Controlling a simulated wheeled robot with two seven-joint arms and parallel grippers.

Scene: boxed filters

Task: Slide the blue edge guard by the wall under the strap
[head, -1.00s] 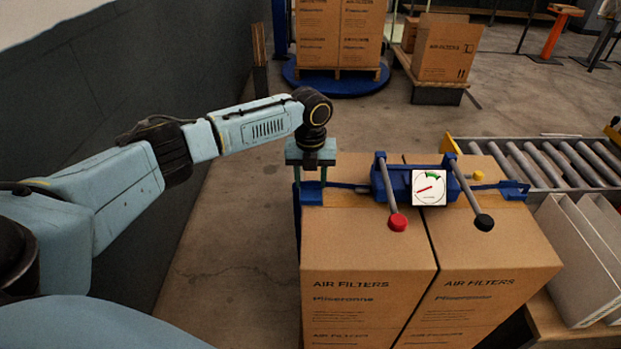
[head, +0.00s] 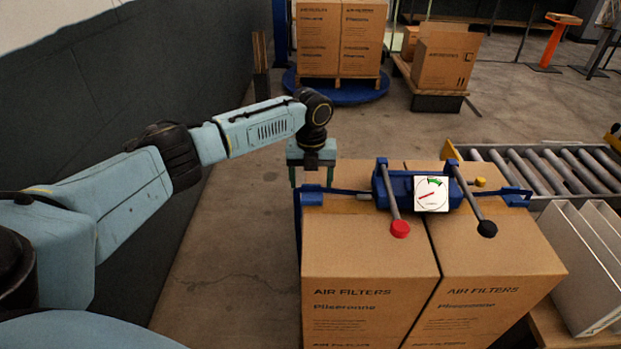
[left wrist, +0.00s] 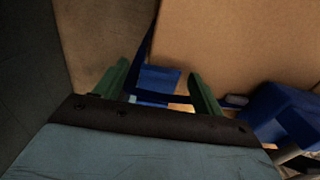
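The blue edge guard by the wall (head: 312,196) sits on the top left edge of the left filter box (head: 365,255). It also shows between my fingers in the left wrist view (left wrist: 158,78). The dark blue strap (head: 345,191) runs across the box tops and meets this guard; how much of the guard lies under it I cannot tell. My left gripper (head: 307,180) points down just beyond the guard, its green fingers apart (left wrist: 160,90), with no clear grip on it. A blue tensioner (head: 405,185) with a dial sits on the strap. My right gripper is not in view.
A second blue guard (head: 515,197) sits at the right box edge. The tensioner's red-tipped (head: 399,229) and black-tipped (head: 487,229) levers stick out towards me. The dark wall (head: 110,100) stands left, with open floor between. A roller conveyor (head: 550,170) lies right.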

